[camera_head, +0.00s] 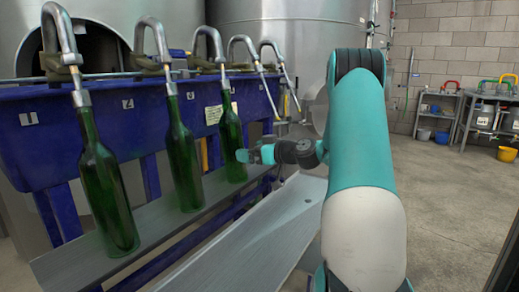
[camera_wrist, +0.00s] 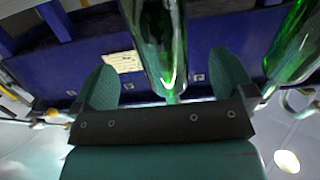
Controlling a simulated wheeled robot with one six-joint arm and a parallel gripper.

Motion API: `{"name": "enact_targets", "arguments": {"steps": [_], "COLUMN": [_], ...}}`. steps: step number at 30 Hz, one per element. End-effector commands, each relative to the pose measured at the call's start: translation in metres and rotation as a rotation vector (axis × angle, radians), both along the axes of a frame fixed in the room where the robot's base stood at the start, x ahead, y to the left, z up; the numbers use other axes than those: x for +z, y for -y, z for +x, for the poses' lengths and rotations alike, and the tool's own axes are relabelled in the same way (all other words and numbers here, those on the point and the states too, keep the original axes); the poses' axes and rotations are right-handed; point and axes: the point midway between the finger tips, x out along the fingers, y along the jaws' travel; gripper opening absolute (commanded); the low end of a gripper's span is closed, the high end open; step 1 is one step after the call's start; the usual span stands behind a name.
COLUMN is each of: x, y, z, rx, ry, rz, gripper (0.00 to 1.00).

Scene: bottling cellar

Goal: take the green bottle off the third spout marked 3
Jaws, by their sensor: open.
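The third green bottle (camera_head: 231,147) hangs upright with its neck at the third spout (camera_head: 211,45), its base at the grey shelf. My gripper (camera_head: 247,155) is at this bottle's right side, at the height of its body. In the wrist view the bottle (camera_wrist: 158,40) shows between my two spread teal fingers, with clear gaps on both sides. The picture there is upside down, with the neck pointing down. My fingers are open and hold nothing. The small number plate (camera_head: 191,95) is left of the bottle and too small to read surely.
Two more green bottles are at the first (camera_head: 104,190) and second (camera_head: 182,160) spouts; one also shows at right in the wrist view (camera_wrist: 295,45). The blue trough (camera_head: 60,150) stands behind. A grey sloped tray (camera_head: 265,225) lies in front. Open floor is at right.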

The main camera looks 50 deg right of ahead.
Motion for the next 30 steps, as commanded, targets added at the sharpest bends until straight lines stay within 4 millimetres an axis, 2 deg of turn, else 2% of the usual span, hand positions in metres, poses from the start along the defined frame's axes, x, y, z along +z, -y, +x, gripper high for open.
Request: {"name": "enact_targets", "arguments": {"steps": [16,22,30], "x": [-0.005,-0.007,-0.009], "y": [-0.004,-0.003,-0.004], "z": [0.044,0.045,0.055], "rx": [0.001,0.000,0.001], "ry": [0.000,0.000,-0.001], "rz": [0.001,0.000,0.000], "gripper": [1.00,1.00,1.00]}}
